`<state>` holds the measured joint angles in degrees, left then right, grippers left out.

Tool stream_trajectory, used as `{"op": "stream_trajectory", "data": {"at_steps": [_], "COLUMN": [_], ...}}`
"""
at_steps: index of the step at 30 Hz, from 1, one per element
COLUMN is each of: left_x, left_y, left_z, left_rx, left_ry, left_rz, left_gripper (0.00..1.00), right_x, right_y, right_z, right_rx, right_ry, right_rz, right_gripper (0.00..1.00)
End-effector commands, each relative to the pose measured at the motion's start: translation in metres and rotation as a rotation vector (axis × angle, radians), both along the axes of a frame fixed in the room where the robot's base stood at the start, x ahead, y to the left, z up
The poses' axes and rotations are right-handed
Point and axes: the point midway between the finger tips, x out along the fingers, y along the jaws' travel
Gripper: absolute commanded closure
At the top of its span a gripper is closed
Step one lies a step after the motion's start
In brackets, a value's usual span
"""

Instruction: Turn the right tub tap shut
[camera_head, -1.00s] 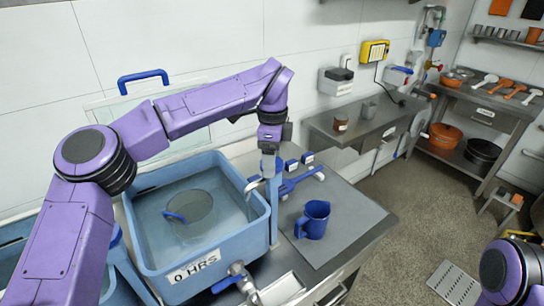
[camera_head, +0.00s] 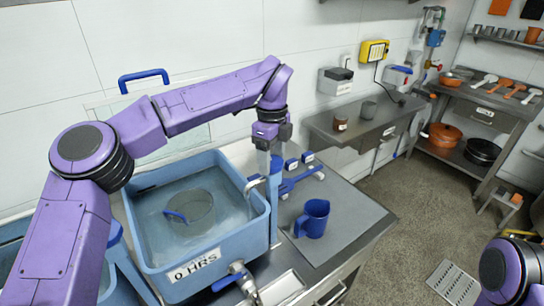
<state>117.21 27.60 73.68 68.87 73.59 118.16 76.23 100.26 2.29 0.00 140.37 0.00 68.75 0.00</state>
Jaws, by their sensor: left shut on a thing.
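The right tub (camera_head: 150,250) is a light-blue basin marked "0 HRS", holding liquid and a mesh basket (camera_head: 190,208). Its tap (camera_head: 243,278) is a metal fitting low on the front wall, with a blue lever (camera_head: 226,282) pointing left. My left gripper (camera_head: 270,160) points down above the tub's right rim, well above and behind this tap and apart from it. It is shut on the upper part of a blue upright post (camera_head: 275,205); the exact contact is small and unclear. Only a rounded part of my right arm shows at the lower right; its gripper is out of view.
A blue jug (camera_head: 312,219) stands on the grey mat (camera_head: 350,225) right of the tub. A curved spout (camera_head: 252,183) and blue fittings (camera_head: 300,182) lie close to my left gripper. Part of another tub (camera_head: 12,245) shows at far left. The floor at right is mostly clear.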

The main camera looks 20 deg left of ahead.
Motion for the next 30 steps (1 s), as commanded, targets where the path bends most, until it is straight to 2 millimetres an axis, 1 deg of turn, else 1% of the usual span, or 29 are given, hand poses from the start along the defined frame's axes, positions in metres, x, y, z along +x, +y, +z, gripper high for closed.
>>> {"op": "stream_trajectory", "data": {"at_steps": [1,17,30], "left_x": [0.002,0.002,0.002], "left_y": [0.001,0.001,0.001], "left_z": [0.006,0.007,0.008], "left_rx": [-0.001,0.001,0.003], "left_ry": [-0.014,-0.013,-0.013], "left_rz": [-0.041,-0.546,-0.965], "left_gripper": [0.65,0.65,0.65], "right_x": [0.000,0.000,0.000], "right_y": [0.000,0.000,0.000], "right_z": [0.002,0.015,0.036], "right_rx": [0.000,0.000,0.000], "right_ry": [0.000,0.000,0.000], "right_rz": [0.000,0.000,0.000], "right_gripper": [1.00,1.00,1.00]}}
